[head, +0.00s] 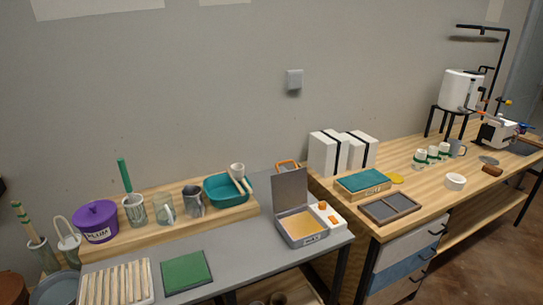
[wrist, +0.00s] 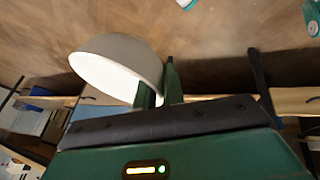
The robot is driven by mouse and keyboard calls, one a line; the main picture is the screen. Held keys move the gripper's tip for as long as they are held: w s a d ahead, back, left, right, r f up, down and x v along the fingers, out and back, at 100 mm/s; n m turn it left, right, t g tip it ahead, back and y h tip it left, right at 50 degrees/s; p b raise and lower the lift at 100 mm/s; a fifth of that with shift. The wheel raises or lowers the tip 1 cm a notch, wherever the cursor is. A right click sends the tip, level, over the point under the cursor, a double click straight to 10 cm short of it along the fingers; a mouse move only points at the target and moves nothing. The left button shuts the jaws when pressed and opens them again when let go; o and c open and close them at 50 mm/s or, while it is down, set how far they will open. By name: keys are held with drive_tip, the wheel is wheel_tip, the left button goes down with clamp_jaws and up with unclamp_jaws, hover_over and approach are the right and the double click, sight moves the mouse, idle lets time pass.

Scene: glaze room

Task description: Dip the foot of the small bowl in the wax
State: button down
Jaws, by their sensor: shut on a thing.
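The small bowl (wrist: 108,62) is in the wrist view, grey outside and pale inside, tilted with its opening facing down and left. My gripper (wrist: 159,88) is shut on its wall near the rim, one finger inside and one outside. The foot of the bowl is not clearly visible. In the head view, a grey pan with its lid raised (head: 289,192) stands at the right end of the grey table. It holds a flat tan layer that looks like the wax (head: 303,224). My gripper and the held bowl are not in the head view.
A green mat (head: 187,271) and a slatted rack (head: 116,284) lie on the grey table. The wooden bench (head: 418,190) to the right carries boxes, cups and a white ring-like dish (head: 456,181).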

drive_tip(key=w+r+m, duration=0.1)
drive_tip(key=w+r, duration=0.5)
drive_tip(key=w, duration=0.3)
drive_tip(key=w+r+m, duration=0.1)
drive_tip(key=w+r, duration=0.5)
drive_tip(key=w, duration=0.4)
drive_tip(key=w+a+r, duration=0.4)
drive_tip(key=a+r, duration=0.1)
drive_tip(key=a, duration=0.2)
drive_tip(key=w+a+r+m+h, duration=0.1)
drive_tip(key=w+a+r, duration=0.3)
drive_tip(key=a, duration=0.4)
drive_tip(key=w+a+r+m, duration=0.1)
drive_tip(key=w+a+r, duration=0.3)
drive_tip(key=a+r, duration=0.3)
drive_tip(key=shift+a+g+h, duration=0.3)
drive_tip(key=shift+a+g, duration=0.05)
drive_tip(key=shift+g, duration=0.05)
drive_tip(key=shift+s+d, duration=0.15)
